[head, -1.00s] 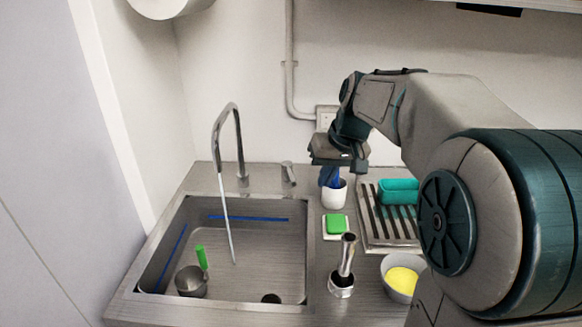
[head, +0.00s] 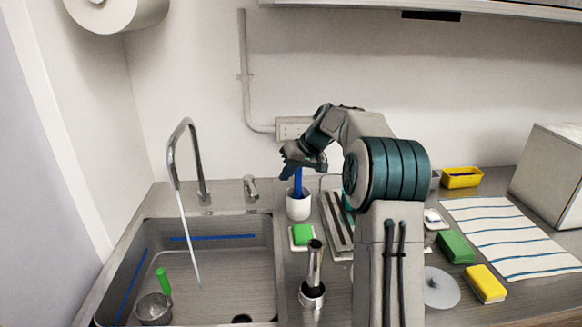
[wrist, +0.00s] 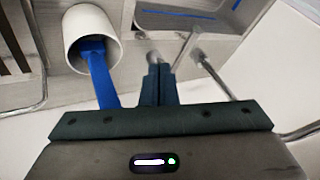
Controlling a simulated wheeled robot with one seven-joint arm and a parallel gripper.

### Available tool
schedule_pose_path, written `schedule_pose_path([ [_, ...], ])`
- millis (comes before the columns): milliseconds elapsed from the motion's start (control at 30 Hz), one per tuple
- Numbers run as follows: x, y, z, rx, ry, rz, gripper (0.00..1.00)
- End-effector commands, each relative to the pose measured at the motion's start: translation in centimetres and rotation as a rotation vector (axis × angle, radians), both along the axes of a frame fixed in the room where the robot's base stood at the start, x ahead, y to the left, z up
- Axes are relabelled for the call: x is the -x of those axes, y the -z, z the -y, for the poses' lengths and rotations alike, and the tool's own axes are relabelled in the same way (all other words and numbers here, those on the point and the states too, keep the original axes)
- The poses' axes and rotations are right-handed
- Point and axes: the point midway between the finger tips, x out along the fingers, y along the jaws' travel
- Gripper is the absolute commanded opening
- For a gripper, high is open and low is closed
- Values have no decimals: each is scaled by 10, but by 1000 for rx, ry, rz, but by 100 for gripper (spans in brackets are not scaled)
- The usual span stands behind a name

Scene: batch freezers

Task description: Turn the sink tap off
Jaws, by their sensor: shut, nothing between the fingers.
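The sink tap (head: 171,155) is a tall curved metal spout at the back of the sink, with a stream of water (head: 188,240) running from it. Its short metal lever (head: 250,188) stands to the right of the spout. My gripper (head: 285,165) is right of the lever and above it, beside the white cup. In the wrist view my gripper (wrist: 157,72) is shut and empty. Its fingertips overlap the lever (wrist: 153,57) there; I cannot tell whether they touch. The spout (wrist: 215,75) shows just right of them.
A white cup (head: 298,206) holding a blue-handled item stands close to my gripper; it is large in the wrist view (wrist: 70,50). A green sponge (head: 302,235), a metal tamper-like tool (head: 315,265) and a drying rack (head: 333,222) stand right of the sink (head: 262,255).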

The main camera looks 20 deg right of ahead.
Motion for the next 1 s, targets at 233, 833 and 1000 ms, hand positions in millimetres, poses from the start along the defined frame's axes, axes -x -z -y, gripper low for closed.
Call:
schedule_pose_path([
  [233,-16,41,-26,0,-2,-2,0],
  [833,-14,47,-60,0,2,0,0],
  [1000,-13,48,-64,2,19,0,0],
])
